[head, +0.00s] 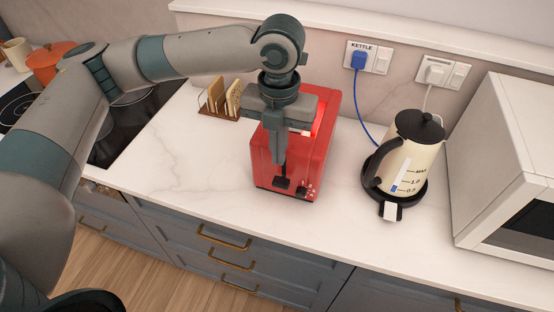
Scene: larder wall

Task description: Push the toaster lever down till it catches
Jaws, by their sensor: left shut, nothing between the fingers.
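The red toaster (262,160) stands on the white counter, its front end facing the counter's front edge. My left gripper (279,162) comes down over it, shut and empty, and hides part of its top. A black lever (282,183) shows low on the toaster's front end, just below the fingertips. I cannot tell whether the fingertips touch it. A bright red glow shows at the toaster's top, right of my gripper. My right gripper is not in view.
A toast rack (222,98) with bread slices stands left of the toaster. A cream kettle (402,158) on its base and a white microwave (490,150) stand to the right. A blue cord (361,105) hangs from the wall socket. The hob (130,125) and an orange pot (50,62) are left.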

